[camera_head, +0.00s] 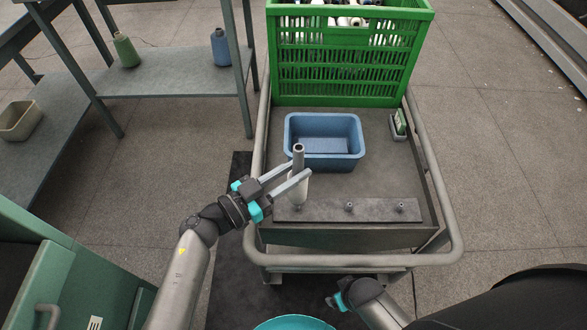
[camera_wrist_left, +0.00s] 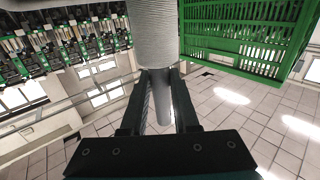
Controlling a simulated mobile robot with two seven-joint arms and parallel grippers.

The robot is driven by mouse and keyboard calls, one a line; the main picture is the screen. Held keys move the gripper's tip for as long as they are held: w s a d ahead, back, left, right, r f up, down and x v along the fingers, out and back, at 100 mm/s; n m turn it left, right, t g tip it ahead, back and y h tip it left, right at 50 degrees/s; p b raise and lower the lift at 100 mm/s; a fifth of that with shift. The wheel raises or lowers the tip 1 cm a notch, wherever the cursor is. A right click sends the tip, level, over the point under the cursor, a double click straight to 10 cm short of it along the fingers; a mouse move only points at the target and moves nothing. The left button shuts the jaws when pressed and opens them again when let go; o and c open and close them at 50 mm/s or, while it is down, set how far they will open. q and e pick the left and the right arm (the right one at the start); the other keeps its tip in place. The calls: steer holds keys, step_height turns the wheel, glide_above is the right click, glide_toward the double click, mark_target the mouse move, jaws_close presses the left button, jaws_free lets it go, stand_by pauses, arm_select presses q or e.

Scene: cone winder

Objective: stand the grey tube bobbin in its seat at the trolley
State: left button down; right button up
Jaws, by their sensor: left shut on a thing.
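My left gripper (camera_head: 297,172) is shut on the grey tube bobbin (camera_head: 300,191), with its fingers on either side of it. The bobbin looks about upright, its bare tube end at the top. It is over the left end of the dark seat strip (camera_head: 376,211) on the trolley. Two pegs show, one mid-strip (camera_head: 349,206) and one at the right (camera_head: 402,206). In the left wrist view the bobbin (camera_wrist_left: 157,35) shows ridged winding and a smooth tube between the fingers (camera_wrist_left: 160,95). My right gripper (camera_head: 335,301) is low before the trolley.
A blue bin (camera_head: 325,160) stands on the trolley just behind the bobbin. A green crate (camera_head: 345,70) fills the back. A small box with a green item (camera_head: 398,125) is at the right edge. A grey rail (camera_head: 360,261) rounds the trolley front.

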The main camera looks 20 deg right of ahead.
arm_select(q)
steer(key=shift+f+b, duration=0.65)
steer(key=shift+f, duration=0.3)
arm_select(e)
steer(key=shift+f, duration=0.7)
arm_select(q)
steer(key=c, duration=0.6)
jaws_free()
arm_select(e)
steer(key=shift+r, duration=0.15)
arm_select(q)
steer(key=shift+a, duration=0.15)
steer(key=p+v, duration=0.3)
steer(key=v, duration=1.2)
steer(key=shift+p, duration=0.4)
arm_select(e)
steer(key=s+d+f, duration=0.3)
steer(key=s+d, duration=0.1)
steer(key=s, duration=0.1)
steer(key=shift+f, duration=0.2)
